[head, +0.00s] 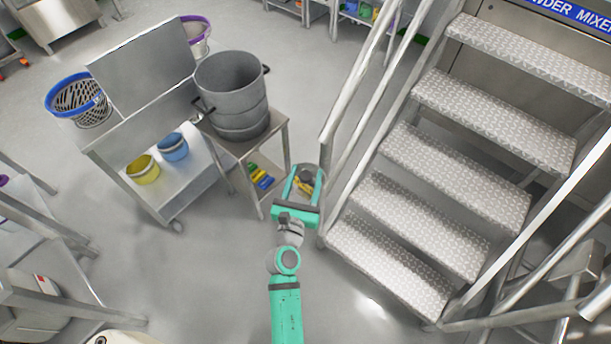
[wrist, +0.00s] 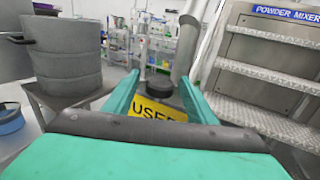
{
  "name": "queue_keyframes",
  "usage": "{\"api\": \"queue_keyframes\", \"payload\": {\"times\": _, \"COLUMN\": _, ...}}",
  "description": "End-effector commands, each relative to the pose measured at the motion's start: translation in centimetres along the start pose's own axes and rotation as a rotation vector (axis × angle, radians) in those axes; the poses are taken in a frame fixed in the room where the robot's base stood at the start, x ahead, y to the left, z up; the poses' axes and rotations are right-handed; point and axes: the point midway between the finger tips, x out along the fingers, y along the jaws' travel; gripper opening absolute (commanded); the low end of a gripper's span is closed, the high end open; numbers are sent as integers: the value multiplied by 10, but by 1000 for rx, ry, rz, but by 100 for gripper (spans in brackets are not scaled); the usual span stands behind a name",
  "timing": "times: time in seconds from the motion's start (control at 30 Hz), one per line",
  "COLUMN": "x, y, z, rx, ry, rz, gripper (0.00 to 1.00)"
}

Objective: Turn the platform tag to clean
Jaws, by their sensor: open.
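The platform tag (wrist: 160,106) is a yellow plate with black lettering that reads "USE…" in the wrist view, its lower part hidden behind my gripper's dark bar. A dark round knob-like piece (wrist: 160,86) shows just above it. In the head view the tag (head: 303,185) is small and yellow-black beside the stair handrail. My gripper (head: 306,172) is open, its two green fingers reaching forward on either side of the tag; it also shows in the wrist view (wrist: 158,84). I cannot tell whether either finger touches the tag.
Metal platform stairs (head: 430,195) with handrails (head: 362,85) stand close on the right. A small steel table (head: 279,135) holding a grey drum (head: 232,92) is close on the left. A steel cart (head: 197,185) carries yellow and blue buckets.

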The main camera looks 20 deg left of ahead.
Motion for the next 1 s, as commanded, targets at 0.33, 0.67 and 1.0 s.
{"api": "queue_keyframes", "payload": {"times": 0.33, "x": 1, "y": 0, "z": 0, "rx": 0, "ry": 0, "rz": 0, "gripper": 30}}
{"api": "queue_keyframes", "payload": {"times": 0.67, "x": 1, "y": 0, "z": 0, "rx": 0, "ry": 0, "rz": 3, "gripper": 10}}
{"api": "queue_keyframes", "payload": {"times": 1.0, "x": 1, "y": 1, "z": 0, "rx": 1, "ry": -1, "rz": 54, "gripper": 10}}
